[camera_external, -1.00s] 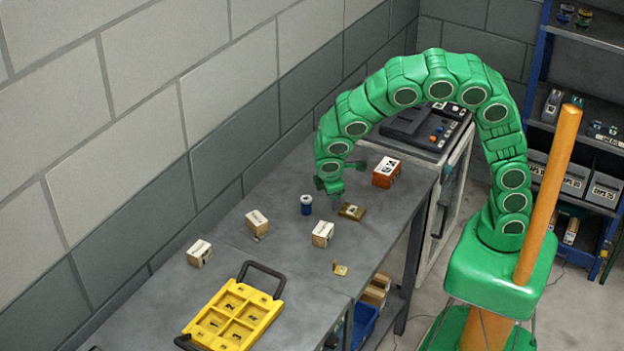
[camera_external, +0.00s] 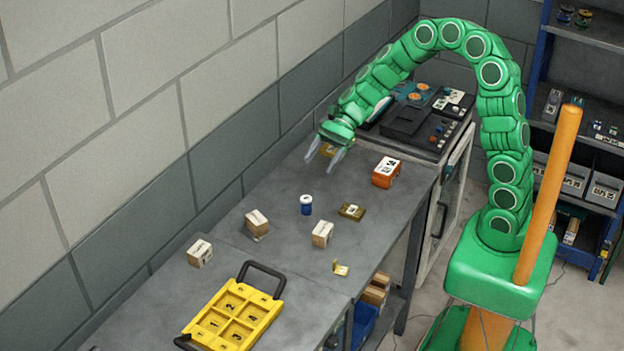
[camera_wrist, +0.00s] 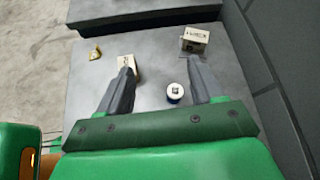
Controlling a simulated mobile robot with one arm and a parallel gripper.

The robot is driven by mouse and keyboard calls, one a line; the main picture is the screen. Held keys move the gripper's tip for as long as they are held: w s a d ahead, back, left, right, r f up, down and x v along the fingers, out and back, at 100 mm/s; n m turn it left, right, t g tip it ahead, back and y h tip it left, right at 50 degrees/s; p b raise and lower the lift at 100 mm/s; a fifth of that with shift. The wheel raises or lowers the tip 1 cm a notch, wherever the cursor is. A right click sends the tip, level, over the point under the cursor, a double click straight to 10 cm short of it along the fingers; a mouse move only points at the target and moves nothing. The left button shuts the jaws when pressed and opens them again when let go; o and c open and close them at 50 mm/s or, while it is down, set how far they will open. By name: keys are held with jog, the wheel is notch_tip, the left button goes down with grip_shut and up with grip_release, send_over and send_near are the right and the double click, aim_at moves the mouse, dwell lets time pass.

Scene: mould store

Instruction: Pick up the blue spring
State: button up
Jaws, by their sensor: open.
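The blue spring (camera_external: 306,205) looks like a small upright blue cylinder with a white top, standing on the grey table (camera_external: 285,225). It also shows in the wrist view (camera_wrist: 175,93), seen from above, between my two fingers and closer to the right one. My gripper (camera_external: 322,165) is open and empty, raised above the far part of the table, beyond the spring in the external view. Its fingers also show in the wrist view (camera_wrist: 158,67). They are apart from the spring.
Near the spring are a cardboard box (camera_external: 257,222), another box (camera_external: 322,234) and a flat brown-yellow piece (camera_external: 351,211). An orange box (camera_external: 386,171) stands farther right. A yellow divided tray (camera_external: 283,317) lies nearer the camera. The wall (camera_external: 190,120) borders the table's left side.

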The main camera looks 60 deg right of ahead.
notch_tip(320, 180, up, 2)
jog(key=w+d+m+t+y, duration=0.1)
jog(key=w+d+m, duration=0.1)
jog(key=m, duration=0.1)
send_near(307, 198)
jog(key=shift+t, duration=0.4)
jog(key=x, duration=0.4)
jog(key=shift+a+f, duration=0.1)
jog(key=shift+w+a+f, duration=0.1)
jog(key=shift+a+f, duration=0.15)
jog(key=shift+x, duration=3.55)
jog(key=shift+a, duration=0.1)
jog(key=c, duration=1.1)
jog(key=shift+r, duration=0.1)
